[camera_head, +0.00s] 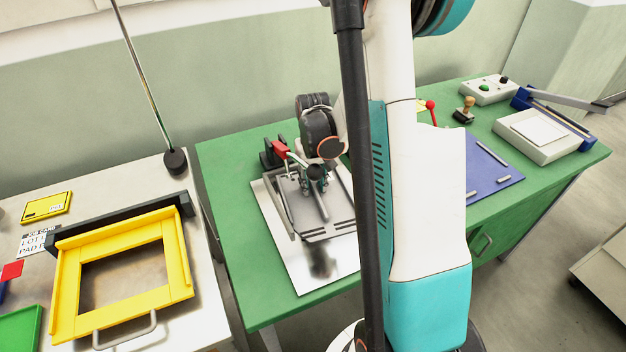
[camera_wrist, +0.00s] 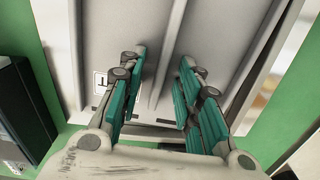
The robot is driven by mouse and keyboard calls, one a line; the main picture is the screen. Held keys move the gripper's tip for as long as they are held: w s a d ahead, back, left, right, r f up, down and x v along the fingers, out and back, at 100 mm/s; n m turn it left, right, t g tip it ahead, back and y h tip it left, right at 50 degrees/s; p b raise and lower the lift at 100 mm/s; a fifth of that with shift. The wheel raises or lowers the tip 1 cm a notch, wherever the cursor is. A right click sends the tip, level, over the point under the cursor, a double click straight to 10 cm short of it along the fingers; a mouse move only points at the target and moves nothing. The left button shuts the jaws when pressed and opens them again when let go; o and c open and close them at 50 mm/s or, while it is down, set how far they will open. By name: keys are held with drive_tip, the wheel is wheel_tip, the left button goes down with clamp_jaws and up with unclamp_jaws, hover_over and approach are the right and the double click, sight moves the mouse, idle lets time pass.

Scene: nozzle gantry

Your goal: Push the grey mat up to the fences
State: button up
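A grey mat (camera_head: 305,205) lies on a pale metal plate (camera_head: 290,265) on the green table, partly hidden by my arm. In the wrist view the grey mat (camera_wrist: 110,45) fills the middle, with a raised rib running between my fingers and a small white label at left. Bars that look like the fences stand along its left side (camera_head: 278,208) and near edge (camera_head: 330,233); I cannot tell exactly whether the mat touches them. My gripper (camera_head: 318,182) is low over the mat, pointing down. In the wrist view my gripper (camera_wrist: 163,65) is open, its teal-padded fingers apart on either side of the rib.
A red-handled clamp (camera_head: 281,149) stands just behind the mat. At left, a yellow frame (camera_head: 66,285) with a metal handle sits on a pale bench. At right are a blue mat (camera_head: 490,168), a stamp (camera_head: 465,108) and a paper trimmer (camera_head: 540,135). Green tabletop is clear left of the plate.

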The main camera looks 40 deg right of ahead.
clamp_jaws()
unclamp_jaws()
wheel_tip(320, 180, up, 12)
idle(0.6)
